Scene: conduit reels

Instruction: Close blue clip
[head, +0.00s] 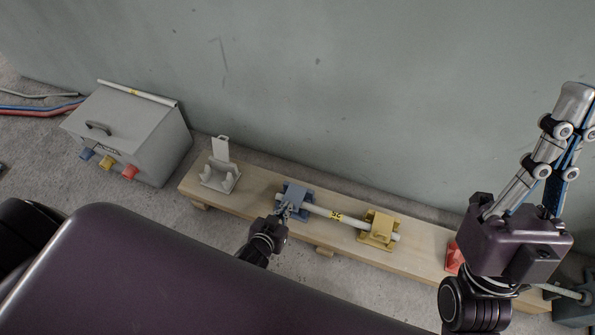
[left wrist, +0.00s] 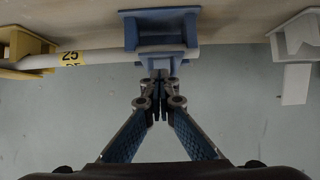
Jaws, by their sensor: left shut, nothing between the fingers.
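The blue clip (head: 297,192) sits on a wooden plank, and a white conduit (head: 322,211) runs from it to the yellow clip (head: 379,229). In the left wrist view the blue clip (left wrist: 160,33) spans the conduit (left wrist: 97,58), and its blue flap appears to lie down across it. My left gripper (head: 285,209) is shut and empty, its tips at the near side of the blue clip. In the left wrist view its fingertips (left wrist: 161,70) meet at the flap's edge, seemingly touching. My right gripper (head: 572,105) points up at the right; its finger gap is unclear.
A white clip (head: 220,172) with its lid upright stands on the plank (head: 262,196) to the left. A red clip (head: 453,257) is partly hidden by my right arm. A grey box (head: 140,128) with coloured tabs stands at the left. A wall (head: 350,90) rises behind the plank.

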